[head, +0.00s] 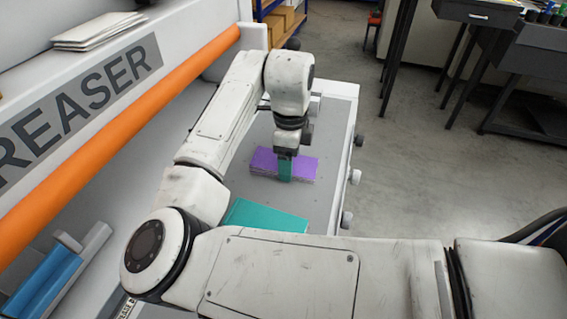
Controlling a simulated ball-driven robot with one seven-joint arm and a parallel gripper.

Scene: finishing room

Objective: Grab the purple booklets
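A short stack of purple booklets (303,166) lies on the grey top of the creaser's table (330,135), towards its far part. My gripper (285,178) points down at the stack, with a teal-green finger in front of the stack's near side. The finger covers the middle of the stack. The second finger is hidden, so I cannot tell the gap between them or whether they touch the booklets. The stack appears flat on the table.
A teal booklet or stack (265,216) lies nearer on the same table, partly behind my arm. The creaser's body with an orange bar (120,125) stands along the left. Knobs (354,177) line the table's right edge. Open floor (440,200) lies to the right.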

